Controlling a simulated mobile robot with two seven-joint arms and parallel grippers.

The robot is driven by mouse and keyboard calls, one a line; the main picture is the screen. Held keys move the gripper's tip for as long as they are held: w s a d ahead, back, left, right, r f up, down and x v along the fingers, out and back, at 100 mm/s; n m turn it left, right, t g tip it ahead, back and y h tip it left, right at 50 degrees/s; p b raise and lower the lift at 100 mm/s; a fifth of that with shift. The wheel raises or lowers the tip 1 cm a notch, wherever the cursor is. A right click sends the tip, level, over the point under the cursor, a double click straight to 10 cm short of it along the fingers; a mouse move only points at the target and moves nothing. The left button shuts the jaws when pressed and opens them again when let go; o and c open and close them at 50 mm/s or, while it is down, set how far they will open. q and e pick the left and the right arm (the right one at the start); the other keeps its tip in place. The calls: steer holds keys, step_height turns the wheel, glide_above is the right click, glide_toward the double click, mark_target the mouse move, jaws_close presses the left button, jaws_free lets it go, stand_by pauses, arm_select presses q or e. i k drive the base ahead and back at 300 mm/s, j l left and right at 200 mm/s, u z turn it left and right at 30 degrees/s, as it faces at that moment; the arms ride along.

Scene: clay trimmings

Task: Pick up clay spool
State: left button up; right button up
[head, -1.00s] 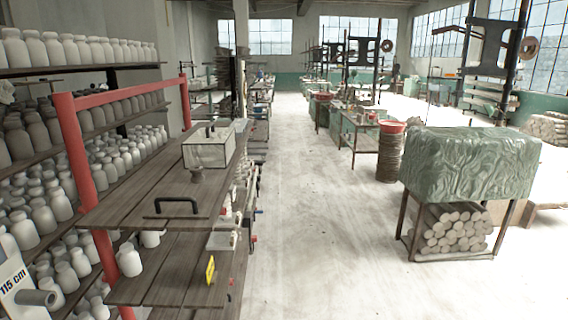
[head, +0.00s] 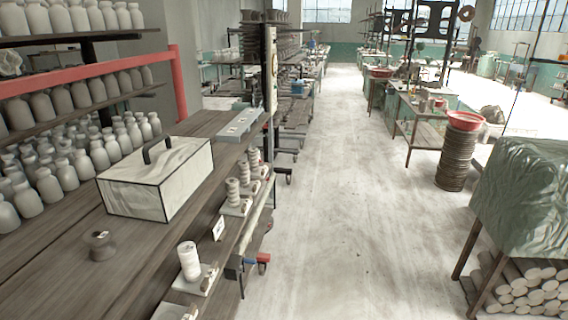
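A small grey-brown clay spool (head: 100,244) stands on the wooden bench top (head: 52,290) at the lower left of the head view. It has a wide rim, a narrow waist and a small pale mark. It is in front of a pale box and apart from it. Neither of my grippers is in view.
The pale box (head: 157,182) with black edges and a black handle stands behind the spool. Shelves of bottles (head: 85,165) and a red rail (head: 85,82) are at left. White cylinders (head: 189,261) line the bench's right side. The aisle floor (head: 350,190) is clear; a green-covered stand (head: 525,200) is at right.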

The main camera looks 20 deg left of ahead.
mark_target(102, 247)
steer(key=i+u, duration=0.2)
steer(key=i, duration=0.25)
steer(key=i+l+u, duration=0.15)
steer(key=i, duration=0.3)
steer(key=i+l+u, duration=0.2)
steer(key=i, duration=0.25)
steer(key=i+l+u, duration=0.15)
steer(key=i, duration=0.3)
steer(key=u, duration=2.65)
steer(key=i+u, duration=0.15)
steer(key=u, duration=0.25)
steer(key=i+u, duration=0.15)
steer(key=u, duration=0.25)
steer(key=i+l+u, duration=0.1)
steer(key=u, duration=0.3)
